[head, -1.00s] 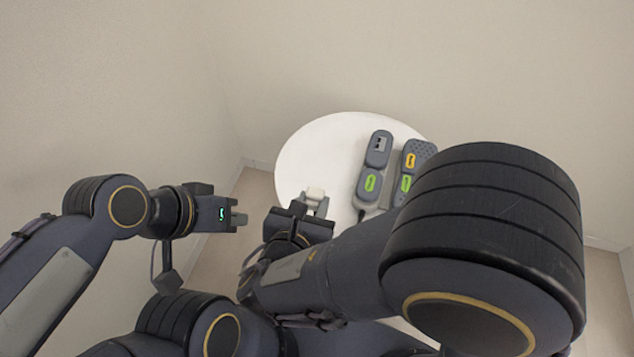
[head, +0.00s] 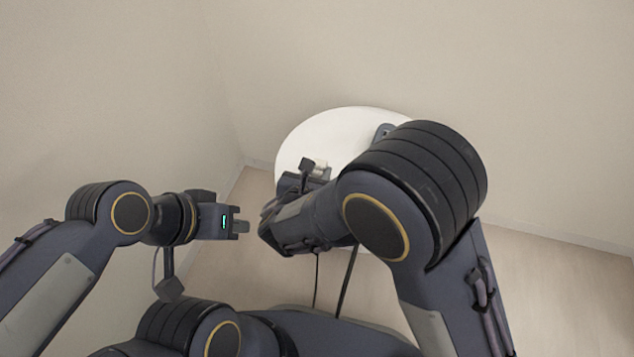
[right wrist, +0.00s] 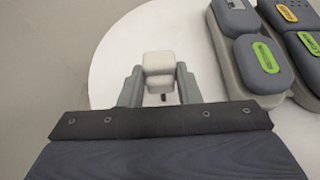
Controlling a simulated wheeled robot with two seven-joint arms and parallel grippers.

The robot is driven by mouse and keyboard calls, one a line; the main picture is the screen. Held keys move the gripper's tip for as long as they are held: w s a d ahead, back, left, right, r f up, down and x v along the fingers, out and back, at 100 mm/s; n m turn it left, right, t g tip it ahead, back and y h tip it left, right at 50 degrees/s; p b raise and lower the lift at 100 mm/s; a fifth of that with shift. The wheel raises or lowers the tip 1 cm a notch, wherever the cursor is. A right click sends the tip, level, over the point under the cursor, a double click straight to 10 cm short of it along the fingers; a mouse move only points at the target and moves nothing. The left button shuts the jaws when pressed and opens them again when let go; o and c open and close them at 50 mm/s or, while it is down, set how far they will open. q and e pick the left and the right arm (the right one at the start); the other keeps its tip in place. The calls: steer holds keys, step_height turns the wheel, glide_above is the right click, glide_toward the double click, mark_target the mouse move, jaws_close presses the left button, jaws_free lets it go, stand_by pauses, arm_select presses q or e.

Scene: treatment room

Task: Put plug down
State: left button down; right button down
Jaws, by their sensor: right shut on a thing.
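The white plug (right wrist: 158,68) sits between the fingers of my right gripper (right wrist: 160,85), which is shut on it, in the right wrist view. In the head view the plug (head: 320,168) shows as a small pale block at the tip of my right gripper (head: 318,174), over the left part of the round white table (head: 335,135). I cannot tell whether the plug touches the table. My left gripper (head: 240,227) is off to the left of the table, with nothing seen in its jaws; its finger gap is too small to judge.
A grey device with green and orange labelled pads (right wrist: 245,65) stands on the table to the right of the plug. In the head view my right arm covers most of it. Dark cables (head: 345,285) hang below the table. The table's left part is bare.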

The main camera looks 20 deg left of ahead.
steer(key=f, duration=0.1)
steer(key=f+b, duration=0.1)
steer(key=f, duration=0.1)
steer(key=shift+w+f, duration=0.25)
steer(key=shift+f, duration=0.1)
steer(key=shift+r, duration=0.1)
steer(key=shift+f+b, duration=0.65)
steer(key=shift+b, duration=0.15)
steer(key=c, duration=1.1)
jaws_free()
steer(key=shift+o, duration=0.2)
